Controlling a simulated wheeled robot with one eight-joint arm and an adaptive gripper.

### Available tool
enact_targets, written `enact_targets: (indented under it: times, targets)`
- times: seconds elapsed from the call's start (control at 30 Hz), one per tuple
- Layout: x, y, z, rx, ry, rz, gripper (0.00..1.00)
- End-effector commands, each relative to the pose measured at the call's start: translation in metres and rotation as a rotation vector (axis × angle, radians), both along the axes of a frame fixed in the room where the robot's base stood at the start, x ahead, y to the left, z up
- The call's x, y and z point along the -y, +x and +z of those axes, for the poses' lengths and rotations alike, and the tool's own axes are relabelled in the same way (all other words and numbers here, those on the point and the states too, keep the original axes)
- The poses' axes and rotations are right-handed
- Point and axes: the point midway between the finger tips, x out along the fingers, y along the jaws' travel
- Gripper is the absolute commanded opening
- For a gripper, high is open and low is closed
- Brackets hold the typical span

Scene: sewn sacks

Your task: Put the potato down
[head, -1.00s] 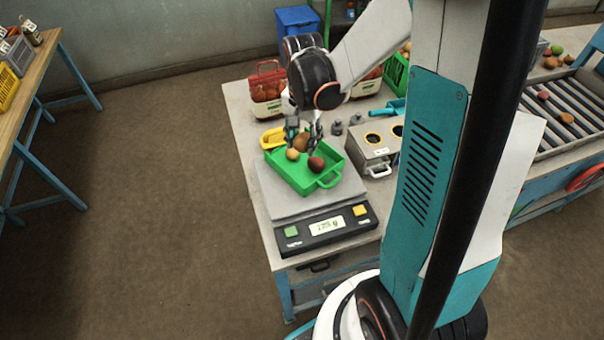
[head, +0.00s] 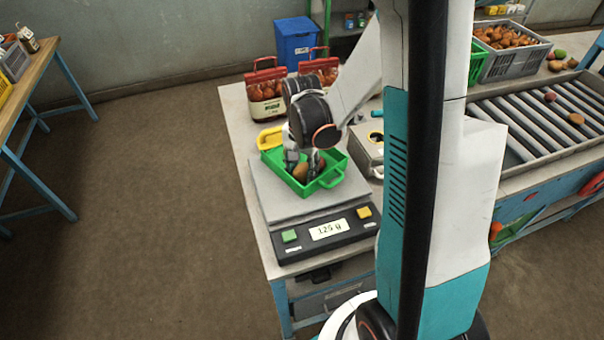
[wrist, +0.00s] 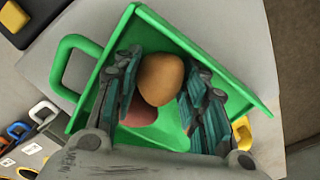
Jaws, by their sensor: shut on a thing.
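The brown potato (wrist: 160,78) is between the fingers of my gripper (wrist: 162,84), which is shut on it. In the head view the gripper (head: 303,168) is down inside the green tray (head: 334,179), with a brown potato (head: 300,173) low between the fingers. Whether it touches the tray floor I cannot tell. A reddish potato (wrist: 138,112) lies in the tray beside the held one, partly hidden by the gripper.
The tray stands on a scale (head: 271,203) whose display (head: 328,229) seems to read 125 g. A yellow scoop-like thing (head: 268,138) lies behind the tray. A metal box (head: 368,150) is close at the right. Bags of produce (head: 266,93) stand at the back.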

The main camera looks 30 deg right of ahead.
Motion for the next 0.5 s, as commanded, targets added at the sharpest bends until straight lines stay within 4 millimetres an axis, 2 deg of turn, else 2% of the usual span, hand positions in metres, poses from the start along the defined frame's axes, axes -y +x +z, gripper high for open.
enact_targets:
  times: [0.37,0.4,0.5]
  targets:
    - [0.0000,-0.0001,-0.0043,0.000,0.000,0.000,0.11]
    - [0.0000,-0.0001,-0.0035,0.000,0.000,0.000,0.46]
    - [0.0000,-0.0001,-0.0030,0.000,0.000,0.000,0.48]
